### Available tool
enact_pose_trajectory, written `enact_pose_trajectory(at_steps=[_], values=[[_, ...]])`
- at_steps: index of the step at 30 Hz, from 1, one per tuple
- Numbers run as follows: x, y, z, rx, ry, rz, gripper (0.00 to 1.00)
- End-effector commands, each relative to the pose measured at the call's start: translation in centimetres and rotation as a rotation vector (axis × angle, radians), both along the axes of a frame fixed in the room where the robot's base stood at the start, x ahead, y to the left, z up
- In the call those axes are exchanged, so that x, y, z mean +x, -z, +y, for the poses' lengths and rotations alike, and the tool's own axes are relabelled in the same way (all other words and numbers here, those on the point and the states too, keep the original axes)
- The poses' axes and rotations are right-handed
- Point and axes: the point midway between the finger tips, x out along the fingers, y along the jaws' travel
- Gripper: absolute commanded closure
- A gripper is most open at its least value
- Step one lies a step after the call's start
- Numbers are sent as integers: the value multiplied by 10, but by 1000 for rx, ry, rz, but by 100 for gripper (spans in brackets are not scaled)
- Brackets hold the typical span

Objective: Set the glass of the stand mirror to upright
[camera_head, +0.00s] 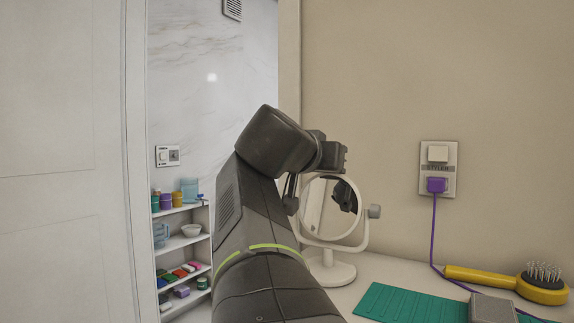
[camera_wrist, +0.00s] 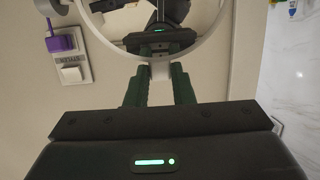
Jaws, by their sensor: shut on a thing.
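The stand mirror is a round glass (camera_head: 322,207) in a white ring, carried by a white yoke on a round white base (camera_head: 330,272). A grey side knob (camera_head: 374,211) shows at its right. The glass reflects my dark arm; its exact tilt is hard to tell. My gripper (camera_head: 291,190) is at the left edge of the mirror. In the wrist view, my gripper (camera_wrist: 159,82) has its two fingers closed around a white part below the ring (camera_wrist: 205,45). The fingers hide whether this is the rim, yoke or left knob.
A green mat (camera_head: 410,303), a grey box (camera_head: 494,308) and a yellow hairbrush (camera_head: 495,277) lie right on the counter. A purple plug (camera_head: 436,185) with its cord is in the wall outlet. Shelves (camera_head: 182,243) with small items stand at left.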

Motion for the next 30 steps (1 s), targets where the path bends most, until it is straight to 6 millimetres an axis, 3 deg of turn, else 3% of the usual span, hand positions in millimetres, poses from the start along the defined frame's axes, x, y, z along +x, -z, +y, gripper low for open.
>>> enact_pose_trajectory(at_steps=[1,11,12,15,24,30], values=[[1,9,0,6,2,17,100],[1,9,0,6,2,17,100],[1,9,0,6,2,17,71],[1,8,0,6,1,16,56],[0,8,1,5,1,16,56],[-10,5,8,4,-2,12,56]])
